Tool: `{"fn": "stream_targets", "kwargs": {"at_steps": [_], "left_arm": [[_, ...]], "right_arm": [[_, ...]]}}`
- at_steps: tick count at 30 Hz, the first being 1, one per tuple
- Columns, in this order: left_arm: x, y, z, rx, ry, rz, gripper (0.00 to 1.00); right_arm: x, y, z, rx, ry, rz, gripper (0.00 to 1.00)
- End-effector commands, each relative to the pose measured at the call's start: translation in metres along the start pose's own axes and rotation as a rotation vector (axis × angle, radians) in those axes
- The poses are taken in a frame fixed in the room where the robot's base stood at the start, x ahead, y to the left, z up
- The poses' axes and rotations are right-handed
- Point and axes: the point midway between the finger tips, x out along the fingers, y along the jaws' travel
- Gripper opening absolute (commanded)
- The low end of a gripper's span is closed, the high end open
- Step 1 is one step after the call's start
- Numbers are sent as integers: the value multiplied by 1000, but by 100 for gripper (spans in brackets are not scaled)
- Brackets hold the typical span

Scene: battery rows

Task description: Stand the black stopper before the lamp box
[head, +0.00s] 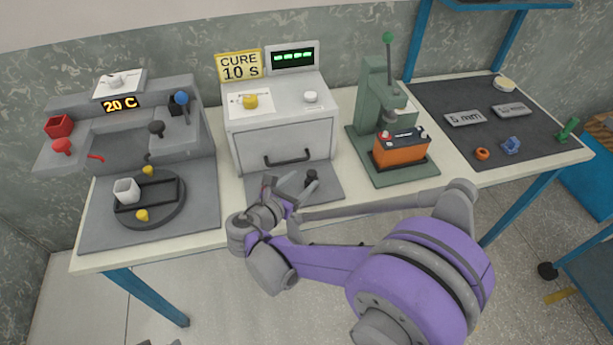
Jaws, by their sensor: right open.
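The lamp box (280,130) is a light grey cabinet with a handle on its front, near the middle of the table under the "CURE 10 S" sign. A small black stopper (311,178) stands upright on the grey mat (334,192) before the box, right of centre. My right gripper (292,190) is low over the front of this mat, just left of the stopper, with its jaws open. I cannot tell whether a finger touches the stopper. My left gripper is out of view.
A green press (375,95) with an orange battery (400,150) stands to the right. A grey station with a round fixture (170,212) and a white cup (126,190) is at the left. A dark mat (455,95) with small parts lies far right.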

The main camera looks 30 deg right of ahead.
Motion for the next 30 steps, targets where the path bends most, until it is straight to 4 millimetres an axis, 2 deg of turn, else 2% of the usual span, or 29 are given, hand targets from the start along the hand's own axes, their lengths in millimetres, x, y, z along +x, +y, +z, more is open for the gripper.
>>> {"fn": "stream_targets", "kwargs": {"at_steps": [3, 9, 13, 17, 20, 24, 27, 30], "left_arm": [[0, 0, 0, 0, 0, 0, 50], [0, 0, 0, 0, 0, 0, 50], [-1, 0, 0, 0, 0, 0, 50], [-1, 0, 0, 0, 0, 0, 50], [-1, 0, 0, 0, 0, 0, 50], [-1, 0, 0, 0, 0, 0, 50], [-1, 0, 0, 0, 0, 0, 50], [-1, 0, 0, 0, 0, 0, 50]], "right_arm": [[-30, 1, 0, -2, 1, 6, 65], [-66, 1, 0, -1, 0, 4, 65], [-80, 0, 0, -1, 0, 2, 65], [-80, -9, -2, 49, 40, -7, 65], [-70, -32, -10, 204, 156, -37, 65], [-65, -83, -35, 617, 416, -155, 65], [-76, -116, -56, 982, 598, -297, 65], [-96, -138, -74, 1347, 746, -472, 65]]}}
